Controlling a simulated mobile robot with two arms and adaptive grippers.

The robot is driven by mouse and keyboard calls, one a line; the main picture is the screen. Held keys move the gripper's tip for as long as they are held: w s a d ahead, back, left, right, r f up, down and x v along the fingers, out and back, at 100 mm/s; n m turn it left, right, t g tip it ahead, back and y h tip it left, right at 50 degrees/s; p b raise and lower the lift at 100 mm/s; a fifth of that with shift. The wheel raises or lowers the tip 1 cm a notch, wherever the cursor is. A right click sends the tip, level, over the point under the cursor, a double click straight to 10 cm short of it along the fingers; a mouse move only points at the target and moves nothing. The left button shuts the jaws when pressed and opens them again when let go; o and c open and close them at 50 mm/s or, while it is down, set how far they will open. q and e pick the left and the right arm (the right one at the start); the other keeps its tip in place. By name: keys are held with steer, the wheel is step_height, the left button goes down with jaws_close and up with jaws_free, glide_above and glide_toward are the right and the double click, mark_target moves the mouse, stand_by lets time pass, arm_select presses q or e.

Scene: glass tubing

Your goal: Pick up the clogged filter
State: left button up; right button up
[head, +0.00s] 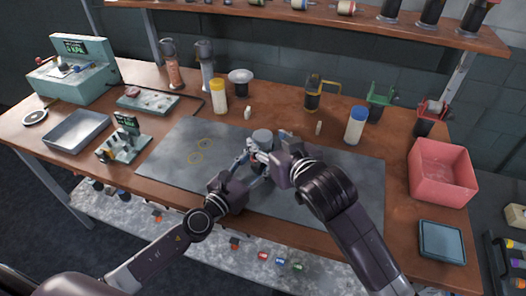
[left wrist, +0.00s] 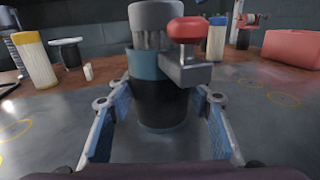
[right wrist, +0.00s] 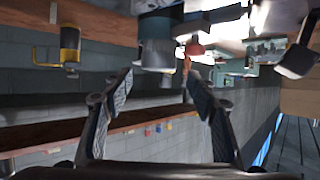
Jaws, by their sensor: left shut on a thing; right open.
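A dark cylindrical housing (left wrist: 163,100) with a teal band, a ribbed grey top (left wrist: 156,17) and a side arm with a red knob (left wrist: 188,29) stands upright on the grey mat. My left gripper (left wrist: 158,112) is shut on its dark lower body. The housing's grey top also shows in the head view (head: 262,136). My right gripper (right wrist: 158,86) is open and empty beside the housing, near the red knob (right wrist: 195,48). A white cylinder with a yellow cap (head: 219,97) and one with a blue cap (head: 355,127) stand behind the mat. I cannot tell which thing is the clogged filter.
The grey mat (head: 355,180) has yellow rings at its left. A red bin (head: 442,172) and a blue tray (head: 441,242) sit at the right. A grey tray (head: 77,131) and a teal gauge box (head: 74,78) sit at the left. A shelf (head: 400,32) runs above the back.

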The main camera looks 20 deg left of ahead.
mark_target(263, 135)
steer(key=x, duration=0.5)
steer(key=shift+d+f+x, duration=0.1)
steer(key=shift+f+x, duration=0.05)
steer(key=shift+x, duration=1.3)
steer(key=shift+d+f+x, duration=0.1)
steer(key=shift+f+x, duration=0.1)
steer(key=shift+x, duration=1.25)
jaws_close()
